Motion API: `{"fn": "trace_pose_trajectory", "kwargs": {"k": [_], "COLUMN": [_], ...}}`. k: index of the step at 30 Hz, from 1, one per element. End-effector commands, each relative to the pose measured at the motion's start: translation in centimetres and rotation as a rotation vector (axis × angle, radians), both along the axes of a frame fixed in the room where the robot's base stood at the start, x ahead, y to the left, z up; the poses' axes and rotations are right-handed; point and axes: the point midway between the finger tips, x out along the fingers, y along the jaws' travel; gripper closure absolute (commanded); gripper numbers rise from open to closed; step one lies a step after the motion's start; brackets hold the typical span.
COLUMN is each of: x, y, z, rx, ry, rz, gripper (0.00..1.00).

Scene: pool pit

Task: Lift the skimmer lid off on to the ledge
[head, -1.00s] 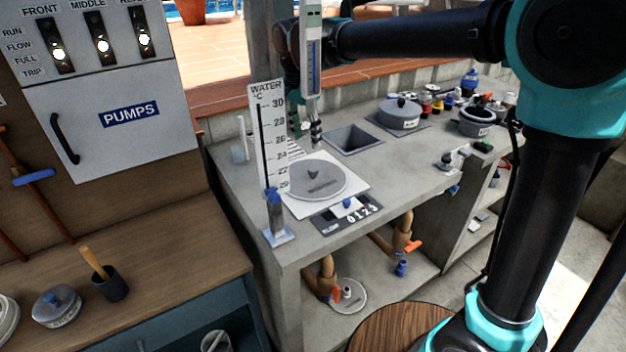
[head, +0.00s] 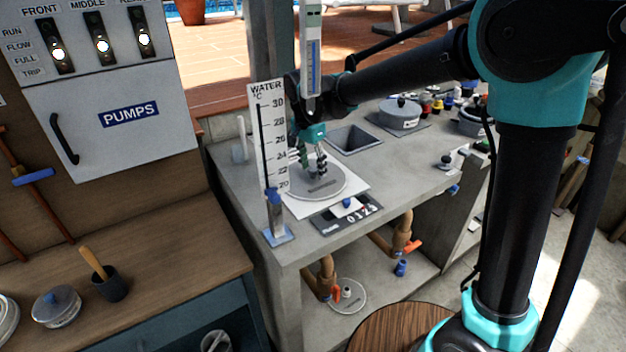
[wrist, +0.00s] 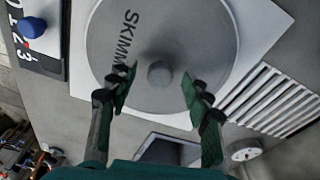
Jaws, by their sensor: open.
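The skimmer lid (head: 322,186) is a round grey disc with lettering, lying flat on a white square plate (head: 297,209) on the concrete ledge (head: 385,180). In the wrist view the lid (wrist: 120,62) shows its small round knob (wrist: 160,73) at its middle. My gripper (head: 316,172) is just above the lid. In the wrist view the fingers (wrist: 157,92) are open, one on each side of the knob, with a gap on both sides. The knob is partly hidden behind the fingers in the head view.
A thermometer board (head: 268,150) stands close left of the lid. A numbered slider panel (head: 346,214) lies in front. A square opening (head: 354,139) and a lidded grey pot (head: 399,113) are behind to the right. White slats (wrist: 275,98) lie beside the plate.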

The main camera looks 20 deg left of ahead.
Motion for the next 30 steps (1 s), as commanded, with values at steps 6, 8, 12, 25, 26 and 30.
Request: {"fn": "trace_pose_trajectory", "kwargs": {"k": [6,8,12,25,26,30], "x": [0.01,0.01,0.01,0.00,0.00,0.00], "y": [0.01,0.01,0.01,0.00,0.00,0.00], "z": [0.02,0.03,0.03,0.05,0.05,0.08], "rx": [0.000,0.000,0.000,0.000,0.000,0.000], "ry": [0.000,0.000,0.000,0.000,0.000,0.000], "rz": [0.000,0.000,0.000,0.000,0.000,0.000], "gripper": [0.59,0.67,0.84,1.00,1.00,1.00]}}
